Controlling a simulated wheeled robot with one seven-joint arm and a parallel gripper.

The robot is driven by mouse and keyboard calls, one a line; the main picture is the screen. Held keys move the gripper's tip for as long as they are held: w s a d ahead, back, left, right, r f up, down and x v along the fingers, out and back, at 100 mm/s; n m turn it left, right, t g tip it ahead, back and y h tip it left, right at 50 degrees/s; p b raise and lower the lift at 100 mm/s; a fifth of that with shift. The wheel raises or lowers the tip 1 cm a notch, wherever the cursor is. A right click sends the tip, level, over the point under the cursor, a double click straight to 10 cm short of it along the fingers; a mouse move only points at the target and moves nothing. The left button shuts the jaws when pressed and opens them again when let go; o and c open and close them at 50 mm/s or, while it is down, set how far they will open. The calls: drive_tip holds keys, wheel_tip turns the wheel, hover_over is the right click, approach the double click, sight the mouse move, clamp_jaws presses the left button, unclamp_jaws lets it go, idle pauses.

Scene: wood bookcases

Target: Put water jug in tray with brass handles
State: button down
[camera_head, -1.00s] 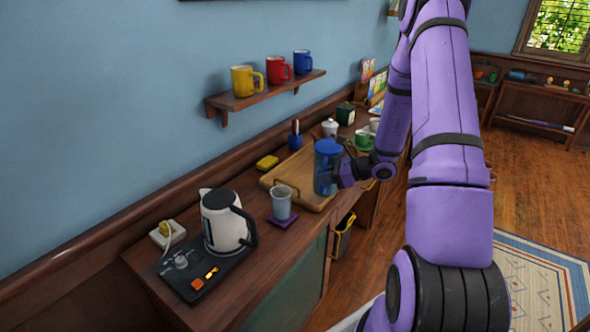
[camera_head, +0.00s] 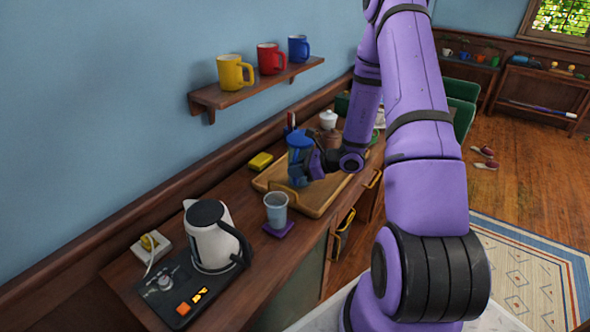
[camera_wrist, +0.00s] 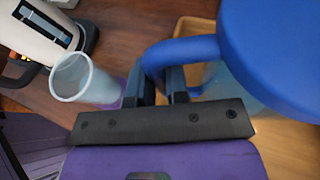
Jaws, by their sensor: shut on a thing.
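The water jug (camera_head: 299,153) has a blue lid and handle and a clear bluish body. My gripper (camera_head: 316,163) is shut on its handle, which also shows between the fingers in the wrist view (camera_wrist: 176,80). The jug is upright over the wooden tray (camera_head: 318,209) on the counter. I cannot tell whether its base touches the tray. In the wrist view the jug's blue lid (camera_wrist: 275,45) fills the upper right, and the tray's edge (camera_wrist: 190,38) shows behind it.
A clear cup (camera_head: 276,211) on a purple coaster stands left of the tray. A white kettle (camera_head: 213,237) is farther left. A yellow sponge (camera_head: 261,161) lies behind the tray. A shelf (camera_head: 255,92) with mugs hangs above. A brown pot (camera_head: 329,138) stands beyond the jug.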

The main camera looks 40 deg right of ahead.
drive_tip(key=shift+f, duration=0.85)
drive_tip(key=c, duration=1.1)
unclamp_jaws()
